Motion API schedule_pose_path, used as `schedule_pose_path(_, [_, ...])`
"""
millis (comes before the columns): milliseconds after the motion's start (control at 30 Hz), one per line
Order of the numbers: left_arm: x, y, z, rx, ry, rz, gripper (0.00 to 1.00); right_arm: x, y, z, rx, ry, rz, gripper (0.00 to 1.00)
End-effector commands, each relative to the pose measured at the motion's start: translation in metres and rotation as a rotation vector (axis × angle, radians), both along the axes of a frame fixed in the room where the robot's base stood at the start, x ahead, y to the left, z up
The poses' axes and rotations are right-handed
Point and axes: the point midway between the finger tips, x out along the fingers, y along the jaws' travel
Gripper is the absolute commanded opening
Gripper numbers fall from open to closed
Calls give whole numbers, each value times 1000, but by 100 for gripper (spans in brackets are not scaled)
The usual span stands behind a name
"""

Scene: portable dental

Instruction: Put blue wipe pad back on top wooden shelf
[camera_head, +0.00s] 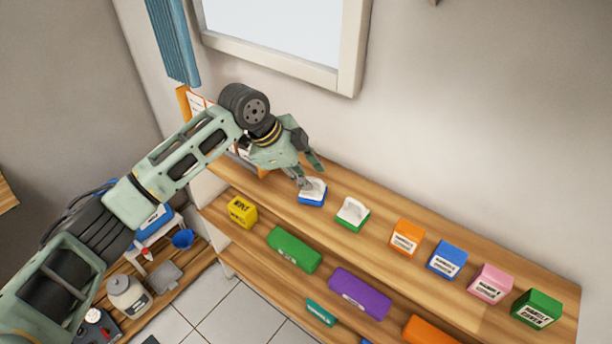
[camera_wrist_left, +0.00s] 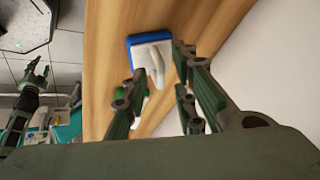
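The blue wipe pad (camera_head: 312,196), a blue base with a white wipe on top, rests on the top wooden shelf (camera_head: 378,222) near its left end. My left gripper (camera_head: 310,174) is just above and behind it, with its fingers apart and nothing between them. In the left wrist view the blue pad (camera_wrist_left: 150,52) lies on the wood beyond the open fingers (camera_wrist_left: 155,75); one finger overlaps its edge, and I cannot tell whether they touch. My right gripper (camera_wrist_left: 37,70) shows small at the left of that view, its fingers apart and empty.
A green wipe pad (camera_head: 352,213) sits right of the blue one, then orange (camera_head: 406,237), blue (camera_head: 447,260), pink (camera_head: 490,283) and green (camera_head: 537,308) boxes. The lower shelf holds yellow (camera_head: 242,211), green (camera_head: 293,249) and purple (camera_head: 359,292) packs. The wall stands close behind.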

Motion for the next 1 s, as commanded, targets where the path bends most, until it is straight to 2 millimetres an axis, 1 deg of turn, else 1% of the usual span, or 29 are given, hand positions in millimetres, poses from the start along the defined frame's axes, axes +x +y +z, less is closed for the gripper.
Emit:
schedule_pose_path(67, [-1, 7, 10, 0, -5, 0, 25, 0, 0, -6, 0, -1, 0, 40])
schedule_pose_path(300, [-11, 29, 56, 0, -5, 3, 25, 2, 0, -18, 0, -4, 1, 40])
schedule_pose_path(500, [-18, 43, 86, -1, -4, 2, 25, 4, 0, -24, 0, -6, 1, 40])
schedule_pose_path(700, [-21, 48, 97, 0, -1, 2, 25, 4, 0, -26, 0, -7, 1, 40])
schedule_pose_path(1000, [-22, 48, 98, 1, -1, 2, 25, 5, 0, -25, 1, -8, 1, 40])
